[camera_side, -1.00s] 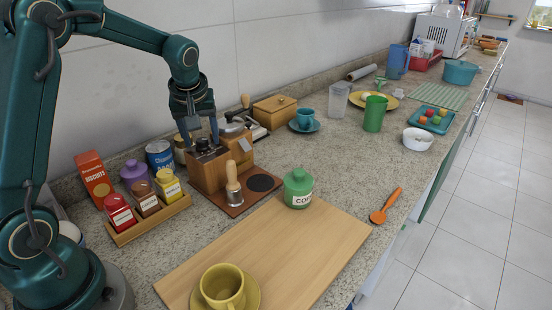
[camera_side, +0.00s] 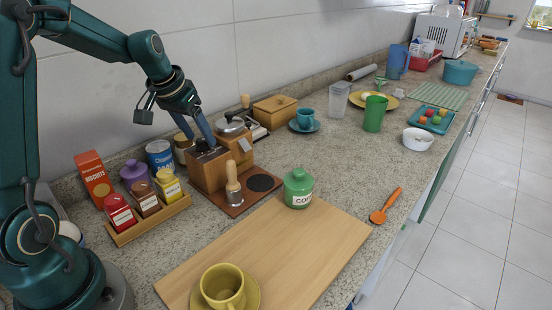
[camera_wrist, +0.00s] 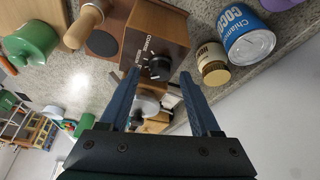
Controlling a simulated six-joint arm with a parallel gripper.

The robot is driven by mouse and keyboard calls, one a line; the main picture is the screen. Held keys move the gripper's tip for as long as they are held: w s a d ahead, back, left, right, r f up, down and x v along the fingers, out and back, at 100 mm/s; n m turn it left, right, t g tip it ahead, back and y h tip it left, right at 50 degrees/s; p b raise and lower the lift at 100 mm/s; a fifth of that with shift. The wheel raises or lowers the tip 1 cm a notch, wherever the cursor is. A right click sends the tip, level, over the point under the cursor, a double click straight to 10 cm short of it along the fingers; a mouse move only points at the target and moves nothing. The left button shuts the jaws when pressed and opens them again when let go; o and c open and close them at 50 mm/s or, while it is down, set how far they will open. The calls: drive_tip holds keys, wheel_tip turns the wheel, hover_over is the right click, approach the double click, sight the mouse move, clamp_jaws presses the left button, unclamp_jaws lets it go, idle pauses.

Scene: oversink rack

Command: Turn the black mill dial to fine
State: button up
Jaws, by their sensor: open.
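The wooden mill (camera_side: 207,173) stands against the back of the counter, with its black dial (camera_wrist: 159,68) on one face. The wrist view shows the dial with printed labels beside it, one of which reads coarse; I cannot read its setting for sure. In the side view the dial (camera_side: 203,147) is small and partly behind a finger. My gripper (camera_wrist: 160,74) is open and empty, with its two blue fingers pointing at the dial and apart on either side of it in the picture. In the side view my gripper (camera_side: 202,139) slants down from the left; contact cannot be told.
A spice rack (camera_side: 150,218) is to the left. The cutting board (camera_side: 290,250) is mostly clear.

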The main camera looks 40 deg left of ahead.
drive_tip(key=v, duration=0.3)
drive_tip(key=shift+s+r, duration=0.1)
drive_tip(key=shift+r, duration=0.25)
drive_tip(key=s+d+r+m+t, duration=0.1)
drive_tip(key=s+d+r+m, duration=0.15)
drive_tip(key=d, duration=0.35)
drive_tip(key=s+d+r+m+t, duration=0.1)
drive_tip(key=s+d+r, duration=0.1)
drive_tip(key=d+r, duration=0.25)
drive_tip(key=s+d+f, duration=0.3)
drive_tip(key=s, duration=0.2)
drive_tip(key=s+d+f+h, duration=0.1)
drive_tip(key=s+d+f, duration=0.2)
drive_tip(key=s, duration=0.3)
drive_tip(key=shift+s+g, duration=0.2)
drive_tip(key=shift+g, duration=0.1)
drive_tip(key=shift+d+n, duration=0.15)
drive_tip(key=shift+n, duration=0.1)
